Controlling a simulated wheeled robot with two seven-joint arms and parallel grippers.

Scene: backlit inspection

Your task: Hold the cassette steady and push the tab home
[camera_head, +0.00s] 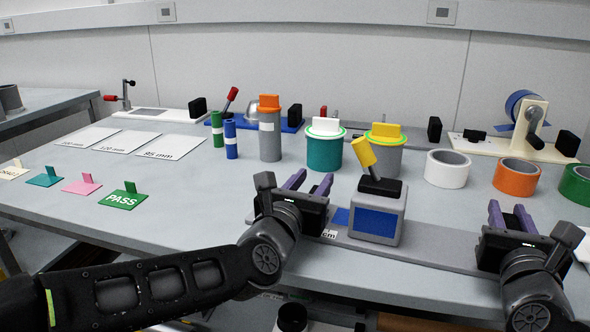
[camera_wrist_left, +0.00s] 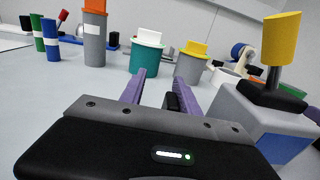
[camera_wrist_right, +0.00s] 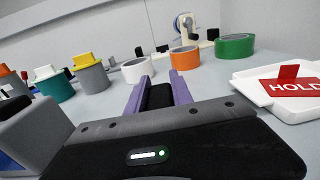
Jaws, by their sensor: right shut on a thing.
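A grey box with a blue front (camera_head: 375,223) stands on a long grey rail (camera_head: 430,252), with a yellow-ended lever (camera_head: 364,153) on its black top. I cannot tell which part is the cassette or the tab. My left gripper (camera_head: 308,183) is left of the box, its purple fingers apart. In the left wrist view a black piece (camera_wrist_left: 172,103) shows between them, nearer the right finger, with a gap at the left. My right gripper (camera_head: 509,218) is at the rail's right end. In the right wrist view its fingers are shut on a black piece (camera_wrist_right: 160,97).
Behind stand a teal pot (camera_head: 324,153), a grey pot (camera_head: 384,160), a grey cylinder (camera_head: 270,143) and tape rolls, one white (camera_head: 447,169), one orange (camera_head: 516,177). Small signs, including a green PASS card (camera_head: 123,200), lie at left. A red HOLD card (camera_wrist_right: 295,86) is at right.

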